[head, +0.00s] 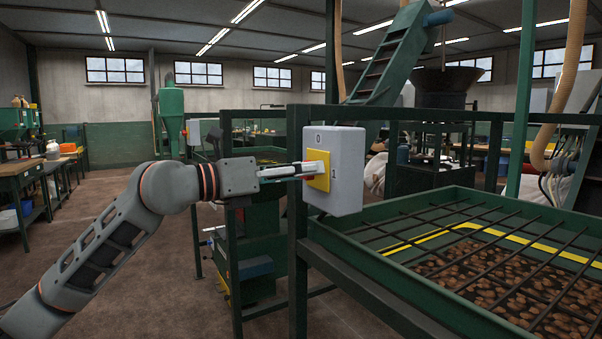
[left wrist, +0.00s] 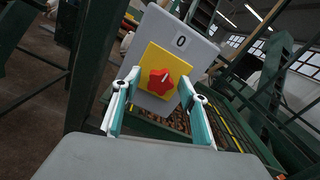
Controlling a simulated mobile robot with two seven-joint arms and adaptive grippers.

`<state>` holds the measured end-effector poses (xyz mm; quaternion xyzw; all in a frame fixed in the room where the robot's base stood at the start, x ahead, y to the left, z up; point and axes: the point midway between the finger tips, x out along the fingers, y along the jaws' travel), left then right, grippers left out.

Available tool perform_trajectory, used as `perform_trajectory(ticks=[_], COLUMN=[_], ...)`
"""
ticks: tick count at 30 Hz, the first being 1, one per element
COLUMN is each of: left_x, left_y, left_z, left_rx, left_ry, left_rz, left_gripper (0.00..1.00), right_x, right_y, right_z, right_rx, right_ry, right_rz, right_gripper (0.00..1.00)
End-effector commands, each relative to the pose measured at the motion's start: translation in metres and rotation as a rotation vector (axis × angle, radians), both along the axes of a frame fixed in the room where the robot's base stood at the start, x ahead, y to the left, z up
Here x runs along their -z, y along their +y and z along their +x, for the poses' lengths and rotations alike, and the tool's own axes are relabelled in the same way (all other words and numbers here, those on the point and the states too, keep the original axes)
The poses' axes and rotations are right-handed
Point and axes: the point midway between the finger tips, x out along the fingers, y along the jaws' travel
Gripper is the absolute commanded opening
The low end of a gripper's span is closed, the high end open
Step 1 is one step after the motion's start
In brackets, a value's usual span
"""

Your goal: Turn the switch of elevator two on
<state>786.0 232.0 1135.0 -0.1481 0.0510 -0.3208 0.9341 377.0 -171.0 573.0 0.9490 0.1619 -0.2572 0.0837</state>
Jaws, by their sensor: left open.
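A grey switch box (head: 335,190) with a yellow plate (head: 318,182) is fixed to a green frame post. It carries the marks 0 at the top and 1 at the right. The left wrist view shows its red knob (left wrist: 161,82), with a white mark pointing roughly toward the 0. My left gripper (head: 308,169) is at the front of the plate. Its fingers are open, one on each side of the knob; contact cannot be told. In the head view the gripper mostly hides the knob. My right gripper is not in view.
A green tray with a dark bar grid (head: 470,235) and brown pieces lies right of the box. Green frame posts (head: 297,230) stand beside and below it. A workbench (head: 30,180) is at the far left. Open floor (head: 130,210) lies behind my left arm.

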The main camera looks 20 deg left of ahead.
Motion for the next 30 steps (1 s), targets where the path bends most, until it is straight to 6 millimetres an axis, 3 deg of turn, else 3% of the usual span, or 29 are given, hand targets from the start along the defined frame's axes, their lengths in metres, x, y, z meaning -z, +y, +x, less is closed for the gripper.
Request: perform_trajectory(ticks=[3,8,20,30], left_x=[0.0,0.0,-0.003,-0.008], left_y=[0.0,0.0,0.0,0.0], left_z=[0.0,0.0,-0.001,-0.003], left_rx=[0.0,0.0,0.0,-0.001], left_ry=[0.0,0.0,-0.029,-0.173], left_rz=[0.0,0.0,0.034,0.215], left_gripper=[0.43,0.05,0.04,0.04], right_x=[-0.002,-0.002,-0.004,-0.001], right_y=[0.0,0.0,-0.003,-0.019], right_z=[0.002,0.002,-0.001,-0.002], right_rx=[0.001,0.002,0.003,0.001], right_ry=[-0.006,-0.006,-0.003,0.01], right_rz=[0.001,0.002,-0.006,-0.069], right_gripper=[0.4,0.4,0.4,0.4])
